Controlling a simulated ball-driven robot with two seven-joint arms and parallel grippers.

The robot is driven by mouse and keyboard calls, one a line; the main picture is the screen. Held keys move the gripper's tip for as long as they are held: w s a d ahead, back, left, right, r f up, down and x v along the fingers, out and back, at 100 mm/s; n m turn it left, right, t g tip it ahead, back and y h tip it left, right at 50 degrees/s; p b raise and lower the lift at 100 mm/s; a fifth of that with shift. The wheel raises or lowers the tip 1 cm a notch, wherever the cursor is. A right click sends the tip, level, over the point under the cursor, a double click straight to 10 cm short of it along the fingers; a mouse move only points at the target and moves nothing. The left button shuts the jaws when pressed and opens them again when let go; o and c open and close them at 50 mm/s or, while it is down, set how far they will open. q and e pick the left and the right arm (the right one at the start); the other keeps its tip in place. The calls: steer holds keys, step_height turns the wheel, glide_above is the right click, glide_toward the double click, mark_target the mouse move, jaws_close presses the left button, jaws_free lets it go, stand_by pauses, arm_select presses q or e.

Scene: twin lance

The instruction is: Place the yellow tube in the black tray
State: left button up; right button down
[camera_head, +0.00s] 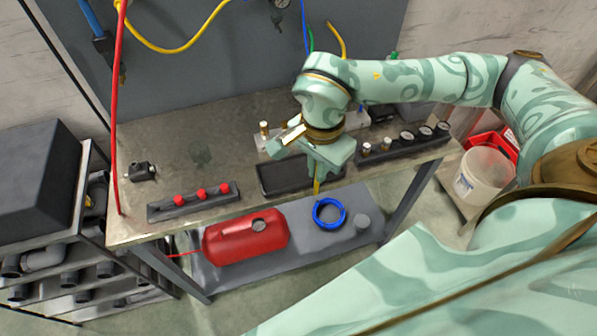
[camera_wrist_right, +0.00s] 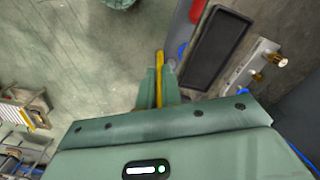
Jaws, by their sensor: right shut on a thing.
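The yellow tube (camera_head: 317,186) points down from my right gripper (camera_head: 318,174), near the front edge of the workbench. In the right wrist view the tube (camera_wrist_right: 159,62) stands between the two green fingers of the gripper (camera_wrist_right: 158,85), which is shut on it. The black tray (camera_head: 268,192) is a shallow rectangle on the bench, just left of and behind the gripper, which hides its right part. In the right wrist view the tray (camera_wrist_right: 217,48) lies to the right of the tube, apart from it, and looks empty. My left gripper is not in view.
A dark rack with red knobs (camera_head: 199,193) stands left of the tray. A row of gauges (camera_head: 407,138) stands to the right. A red tank (camera_head: 246,236) and a blue ring (camera_head: 329,214) are on the lower shelf. The bench's left middle is mostly clear.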

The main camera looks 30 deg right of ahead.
steer(key=w+d+f, duration=0.1)
steer(key=w+f, duration=0.3)
steer(key=w+d+f, duration=0.2)
steer(key=w+f, duration=0.2)
steer(key=w+d+f+b, duration=0.1)
steer(key=w+f, duration=0.3)
steer(key=f, duration=0.1)
steer(key=shift+w+d, duration=0.3)
steer(key=shift+d, duration=0.1)
steer(key=c, duration=1.6)
jaws_free()
steer(key=shift+r, duration=0.1)
step_height(320, 180, up, 12)
steer(key=shift+r+p, duration=0.1)
steer(key=shift+p, duration=0.35)
